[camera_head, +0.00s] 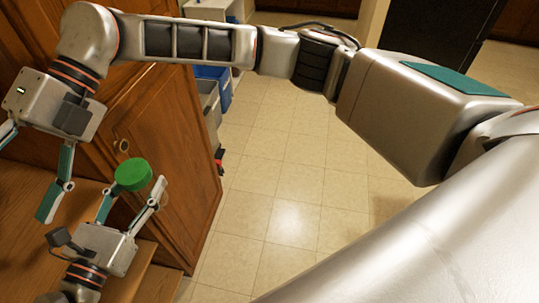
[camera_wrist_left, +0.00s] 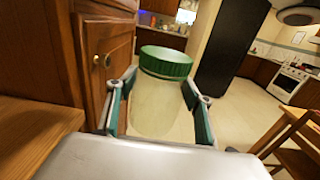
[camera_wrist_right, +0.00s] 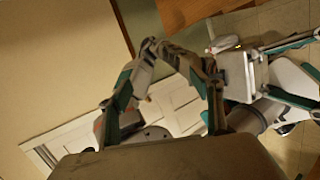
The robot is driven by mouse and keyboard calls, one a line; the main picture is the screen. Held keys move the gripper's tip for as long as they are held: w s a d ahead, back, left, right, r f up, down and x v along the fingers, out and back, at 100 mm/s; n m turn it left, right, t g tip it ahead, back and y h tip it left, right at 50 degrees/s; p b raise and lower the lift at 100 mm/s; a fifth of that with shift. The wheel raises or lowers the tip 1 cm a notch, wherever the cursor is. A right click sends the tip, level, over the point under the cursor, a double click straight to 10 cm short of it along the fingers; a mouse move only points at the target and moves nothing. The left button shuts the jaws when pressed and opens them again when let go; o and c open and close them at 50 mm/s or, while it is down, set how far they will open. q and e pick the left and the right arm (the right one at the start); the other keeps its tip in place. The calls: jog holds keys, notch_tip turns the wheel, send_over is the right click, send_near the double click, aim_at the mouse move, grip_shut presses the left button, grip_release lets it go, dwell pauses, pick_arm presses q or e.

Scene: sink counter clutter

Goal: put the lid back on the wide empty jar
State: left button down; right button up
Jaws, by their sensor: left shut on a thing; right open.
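A green lid (camera_head: 132,175) shows between the fingers of my left gripper (camera_head: 132,197) in the head view. In the left wrist view the lid (camera_wrist_left: 166,62) sits on top of a clear, wide jar (camera_wrist_left: 153,108). The left gripper's fingers are closed on both sides of the jar body. The jar looks empty and is held off the counter. In the head view the jar body is see-through and hard to make out. My right gripper (camera_head: 40,180) is just above and left of the lid, open and empty, with one finger partly cut off by the picture edge.
A wooden counter (camera_head: 25,250) lies at the lower left beside a wooden cabinet door (camera_head: 160,150). Tiled floor (camera_head: 290,190) is open to the right. A dark fridge (camera_wrist_left: 228,50) and a stove (camera_wrist_left: 290,85) stand farther off.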

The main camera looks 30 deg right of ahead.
jog(key=w+d+r+m+t+y, duration=0.1)
jog(key=w+d+m+t+y, duration=0.25)
jog(key=w+m+y, duration=0.3)
jog(key=w+d+m+t+y, duration=0.3)
jog(key=w+m+t+y, duration=0.2)
jog(key=w+m+y, duration=0.15)
jog(key=w+d+f+m+t+h, duration=0.4)
jog(key=d+f+m+t, duration=0.2)
jog(key=f+m+t, duration=0.15)
jog(key=w+d+f+m+t+h, duration=0.3)
jog(key=d+f+m+t+h, duration=0.1)
jog(key=d+f+m+t, duration=0.35)
jog(key=s+d+f+m+h, duration=0.3)
jog(key=d+f+m+h, duration=0.15)
jog(key=f, duration=0.45)
jog(key=s+d+f+m+h, duration=0.3)
jog(key=d+f+h, duration=0.15)
jog(key=f, duration=0.45)
jog(key=s+d+f+m+g+h, duration=0.1)
jog(key=s+d+f+g+h, duration=0.1)
jog(key=s+d+f, duration=0.4)
jog(key=s+d+f+m+g+h, duration=0.2)
jog(key=s+d+f+g, duration=0.2)
jog(key=s+f, duration=0.7)
jog(key=shift+s+d+f, duration=0.2)
jog(key=shift+s+d, duration=0.5)
jog(key=shift+d, duration=0.45)
